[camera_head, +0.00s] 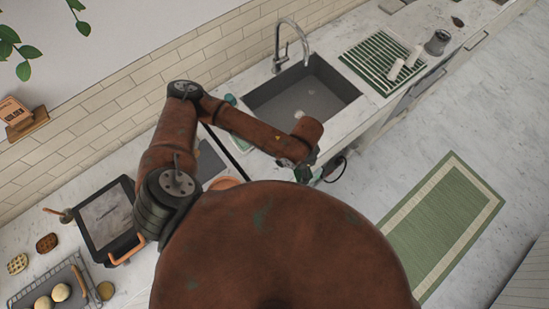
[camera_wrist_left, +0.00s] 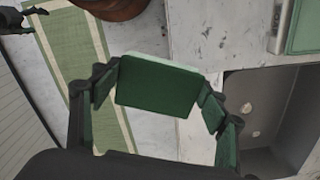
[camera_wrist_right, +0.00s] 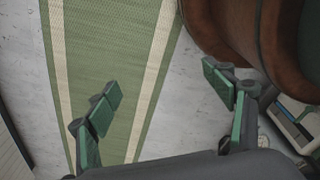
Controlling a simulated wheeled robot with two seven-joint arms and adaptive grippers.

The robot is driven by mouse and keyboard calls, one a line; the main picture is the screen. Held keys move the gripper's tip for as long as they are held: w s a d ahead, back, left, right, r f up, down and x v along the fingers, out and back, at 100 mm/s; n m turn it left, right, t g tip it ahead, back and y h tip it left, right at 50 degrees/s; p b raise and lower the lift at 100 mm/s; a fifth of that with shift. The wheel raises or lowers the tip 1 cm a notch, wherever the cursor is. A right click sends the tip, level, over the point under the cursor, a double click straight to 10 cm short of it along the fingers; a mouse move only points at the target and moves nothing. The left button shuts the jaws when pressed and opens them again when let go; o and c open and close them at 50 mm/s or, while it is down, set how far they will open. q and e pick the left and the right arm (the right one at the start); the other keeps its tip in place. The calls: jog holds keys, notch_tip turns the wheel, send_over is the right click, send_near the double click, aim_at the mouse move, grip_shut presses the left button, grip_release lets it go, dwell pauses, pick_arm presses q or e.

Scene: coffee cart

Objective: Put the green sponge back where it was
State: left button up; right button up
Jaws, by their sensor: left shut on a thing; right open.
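The green sponge (camera_wrist_left: 157,86) is a dark green block with a paler edge. In the left wrist view, my left gripper (camera_wrist_left: 160,92) is shut on it, with a finger at each side. In the head view, the left gripper (camera_head: 305,172) is at the counter's front edge, just in front of the sink (camera_head: 298,98); the sponge cannot be told apart from the green finger pads there. My right gripper (camera_wrist_right: 164,97) is open and empty above the floor and green rug, and is hidden in the head view.
A faucet (camera_head: 290,45) rises behind the sink. A small green item (camera_head: 230,99) is at its left rim. A rug (camera_head: 441,222) lies on the floor.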

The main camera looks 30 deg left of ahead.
pick_arm(q)
jog(key=a+f+p, duration=0.2)
jog(key=a+f, duration=0.1)
jog(key=a, duration=0.6)
send_over(270, 168)
jog(key=d, duration=0.1)
notch_tip(270, 168, down, 4)
jog(key=shift+f+p, duration=0.25)
jog(key=shift+p, duration=0.05)
jog(key=shift+a+f, duration=0.3)
jog(key=shift+f, duration=0.2)
jog(key=f, duration=0.1)
jog(key=f+p, duration=0.1)
jog(key=f, duration=0.1)
jog(key=shift+a, duration=0.3)
jog(key=shift+f, duration=0.45)
jog(key=o, duration=1.2)
pick_arm(e)
jog(key=r, duration=0.3)
jog(key=s+r, duration=0.1)
jog(key=shift+s+d+r, duration=0.1)
jog(key=shift+d+r, duration=0.05)
jog(key=shift+d, duration=0.2)
